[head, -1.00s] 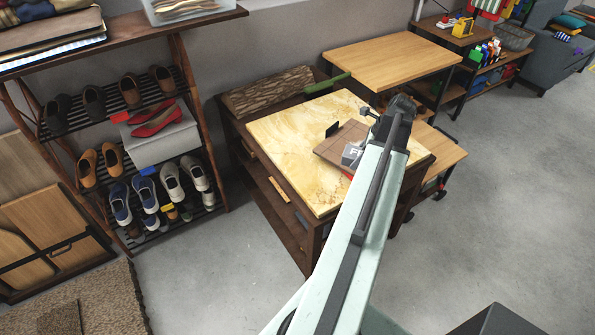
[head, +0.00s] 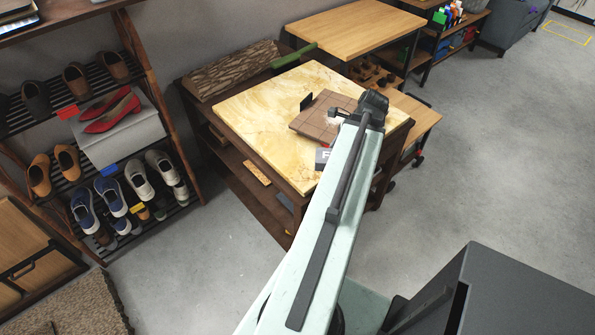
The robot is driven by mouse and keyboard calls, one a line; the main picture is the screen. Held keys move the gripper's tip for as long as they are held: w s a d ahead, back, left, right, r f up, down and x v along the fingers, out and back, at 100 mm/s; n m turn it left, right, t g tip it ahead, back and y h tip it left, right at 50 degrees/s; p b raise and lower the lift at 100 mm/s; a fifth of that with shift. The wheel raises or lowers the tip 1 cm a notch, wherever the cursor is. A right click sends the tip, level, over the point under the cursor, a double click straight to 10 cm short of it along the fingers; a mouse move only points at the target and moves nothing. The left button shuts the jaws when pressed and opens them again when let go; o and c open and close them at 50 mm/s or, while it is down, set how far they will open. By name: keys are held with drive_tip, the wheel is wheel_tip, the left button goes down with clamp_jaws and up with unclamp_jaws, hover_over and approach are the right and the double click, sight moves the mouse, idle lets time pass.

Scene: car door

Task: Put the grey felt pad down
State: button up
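I cannot pick out the grey felt pad for certain. A small grey piece with a white letter F (head: 322,158) shows just left of my arm, over the front part of the marbled yellow tabletop (head: 255,125). My arm hides its right side. I cannot tell whether it is the pad, or whether it is held. The end of my arm (head: 370,108) is over the right part of the table. My gripper's fingers are not clear there, so its opening cannot be seen.
A brown tiled board (head: 315,118) lies on the tabletop, with a small black upright piece (head: 306,101) at its left. A bark-textured log (head: 232,70) lies behind. A wooden table (head: 355,25) stands at the back and a shoe rack (head: 165,95) at the left. The tabletop's left part is clear.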

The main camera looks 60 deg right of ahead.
drive_tip(key=shift+s+a+f, duration=0.5)
drive_tip(key=shift+a+f, duration=0.2)
drive_tip(key=shift+f, duration=0.1)
drive_tip(key=shift+s+r, duration=0.1)
drive_tip(key=shift+w, duration=0.25)
drive_tip(key=b, duration=0.2)
hover_over(289, 162)
drive_tip(key=shift+s+d+f, duration=0.35)
drive_tip(key=shift+s+f, duration=0.05)
drive_tip(key=shift+f, duration=0.25)
wheel_tip(289, 162, down, 4)
drive_tip(key=b, duration=0.3)
drive_tip(key=shift+r, duration=0.25)
drive_tip(key=shift+f, duration=0.25)
drive_tip(key=o, duration=1.2)
drive_tip(key=shift+r, duration=0.1)
